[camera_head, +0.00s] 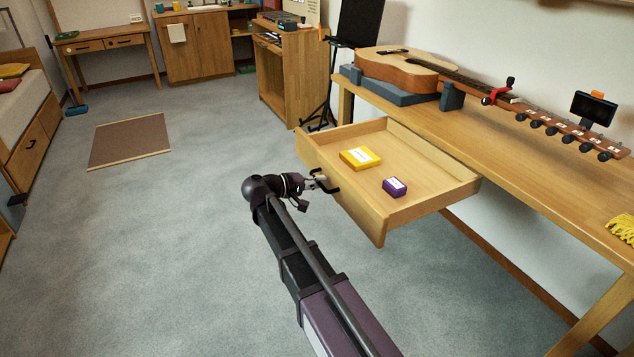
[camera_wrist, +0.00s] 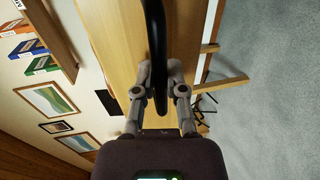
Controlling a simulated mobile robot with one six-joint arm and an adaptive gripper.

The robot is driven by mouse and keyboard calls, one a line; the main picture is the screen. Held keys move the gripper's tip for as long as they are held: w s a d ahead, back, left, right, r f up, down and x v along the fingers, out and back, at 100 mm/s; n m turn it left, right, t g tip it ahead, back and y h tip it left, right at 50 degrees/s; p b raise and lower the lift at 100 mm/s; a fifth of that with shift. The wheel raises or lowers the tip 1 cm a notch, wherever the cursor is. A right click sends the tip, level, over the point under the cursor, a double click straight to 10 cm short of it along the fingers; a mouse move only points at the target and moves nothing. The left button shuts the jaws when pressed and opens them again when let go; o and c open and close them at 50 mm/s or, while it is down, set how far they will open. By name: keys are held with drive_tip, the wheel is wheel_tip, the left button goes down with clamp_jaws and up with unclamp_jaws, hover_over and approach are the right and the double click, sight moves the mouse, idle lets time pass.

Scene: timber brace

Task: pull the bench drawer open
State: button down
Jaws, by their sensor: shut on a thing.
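The bench drawer (camera_head: 380,216) stands pulled out well from under the bench (camera_head: 450,120) in the head view. A yellow box (camera_head: 360,158) and a small purple box (camera_head: 394,187) lie in it. My gripper (camera_head: 318,184) is at the drawer's front panel, shut on the dark drawer handle (camera_head: 329,187). In the wrist view the black handle (camera_wrist: 156,40) runs between the two fingers of my gripper (camera_wrist: 158,78). The fingers partly hide the handle there.
A guitar (camera_head: 400,72) lies on a grey support on the bench top, with a small black device (camera_head: 593,108) clipped near its headstock. A yellow cloth (camera_head: 622,229) lies at the bench's right. Carpet left of the drawer is clear up to a brown mat (camera_head: 130,140).

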drive_tip(key=shift+s+d, duration=0.25)
drive_tip(key=shift+d, duration=0.05)
drive_tip(key=c, duration=0.8)
unclamp_jaws()
drive_tip(key=shift+o, duration=0.6)
drive_tip(key=shift+w, duration=0.15)
